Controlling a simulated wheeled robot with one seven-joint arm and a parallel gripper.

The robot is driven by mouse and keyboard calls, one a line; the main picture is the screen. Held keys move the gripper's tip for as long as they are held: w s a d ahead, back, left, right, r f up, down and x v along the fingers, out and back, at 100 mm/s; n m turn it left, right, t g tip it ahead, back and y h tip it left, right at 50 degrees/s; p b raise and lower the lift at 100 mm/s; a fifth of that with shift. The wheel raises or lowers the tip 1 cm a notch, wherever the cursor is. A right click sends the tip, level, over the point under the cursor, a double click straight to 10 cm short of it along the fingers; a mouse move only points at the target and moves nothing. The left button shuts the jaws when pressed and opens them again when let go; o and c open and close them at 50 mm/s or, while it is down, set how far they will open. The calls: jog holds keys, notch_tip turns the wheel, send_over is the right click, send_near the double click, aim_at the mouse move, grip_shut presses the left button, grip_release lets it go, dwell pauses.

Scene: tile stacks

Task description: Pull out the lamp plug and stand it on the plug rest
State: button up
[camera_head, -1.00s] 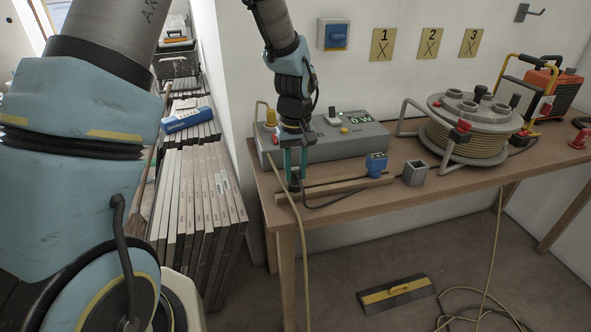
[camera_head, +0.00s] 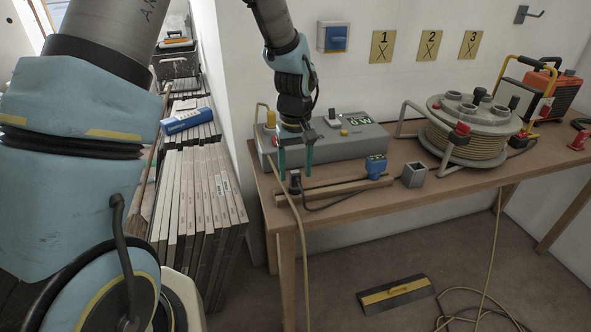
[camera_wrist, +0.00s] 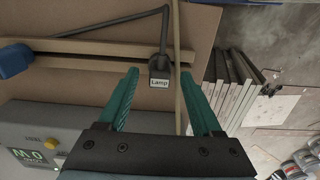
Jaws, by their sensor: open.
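The lamp plug (camera_head: 295,183) is black and stands at the left end of a wooden rail, which looks like the plug rest (camera_head: 335,188). In the wrist view the plug (camera_wrist: 159,76) bears a white "Lamp" label, and a dark cable runs from it. The rail (camera_wrist: 100,48) shows there behind it. My gripper (camera_head: 296,170) is open, with its teal fingers on either side of and just above the plug. In the wrist view the fingers (camera_wrist: 164,85) are spread with clear gaps to the plug. The plug's base is partly hidden.
A grey power box (camera_head: 352,145) with a green display stands behind the rail. A blue plug (camera_head: 376,167) is at the rail's right end, beside a small grey square cup (camera_head: 414,174). A cable reel (camera_head: 468,130) stands farther right. A tan cable (camera_wrist: 178,60) passes close to the plug.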

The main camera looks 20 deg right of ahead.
jog(key=shift+r+p, duration=1.65)
jog(key=shift+r, duration=0.8)
